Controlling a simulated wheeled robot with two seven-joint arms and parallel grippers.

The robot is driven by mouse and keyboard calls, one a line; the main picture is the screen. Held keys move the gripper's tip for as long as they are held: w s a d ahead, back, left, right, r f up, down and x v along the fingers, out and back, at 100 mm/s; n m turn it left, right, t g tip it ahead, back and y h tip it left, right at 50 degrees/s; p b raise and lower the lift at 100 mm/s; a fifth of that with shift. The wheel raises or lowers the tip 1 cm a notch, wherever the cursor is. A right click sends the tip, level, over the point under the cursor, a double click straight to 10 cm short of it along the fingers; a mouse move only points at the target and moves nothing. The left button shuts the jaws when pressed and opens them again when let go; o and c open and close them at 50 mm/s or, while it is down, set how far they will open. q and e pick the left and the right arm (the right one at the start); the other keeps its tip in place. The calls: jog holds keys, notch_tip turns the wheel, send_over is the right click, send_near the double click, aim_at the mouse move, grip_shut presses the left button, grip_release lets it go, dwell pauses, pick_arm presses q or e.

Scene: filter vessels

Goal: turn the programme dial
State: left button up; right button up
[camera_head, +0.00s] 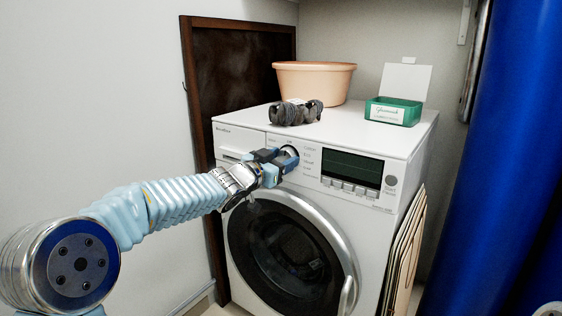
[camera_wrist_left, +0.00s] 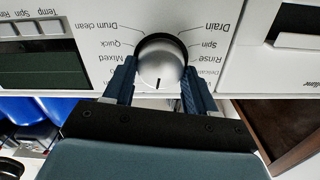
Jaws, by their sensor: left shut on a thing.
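The programme dial is a round silver knob (camera_wrist_left: 161,66) with a dark pointer mark, set in the washing machine's front panel. In the left wrist view, printed words such as "Drain", "Spin", "Rinse", "Drum clean", "Quick" and "Mixed" ring it. My left gripper (camera_wrist_left: 160,90) is shut on the dial, one dark blue finger on each side. In the head view my left gripper (camera_head: 287,160) is at the panel, left of the dark display (camera_head: 352,168), and covers most of the dial. The washing machine (camera_head: 372,222) is white with a round dark door. My right gripper is not in view.
On the machine's top are an orange tub (camera_head: 314,84), a dark grey bundle (camera_head: 296,112) and a green box (camera_head: 393,112) with a raised white lid. Flat boards (camera_head: 405,250) lean at its right side. A blue column (camera_head: 500,150) fills the far right.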

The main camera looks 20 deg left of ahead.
pick_arm(q)
jog(key=shift+f+m+b, duration=0.1)
jog(key=shift+m+b, duration=0.45)
jog(key=shift+m, duration=1.25)
jog(key=o, duration=1)
jog(key=shift+s, duration=0.15)
jog(key=v, duration=1.3)
jog(key=shift+s+p, duration=0.3)
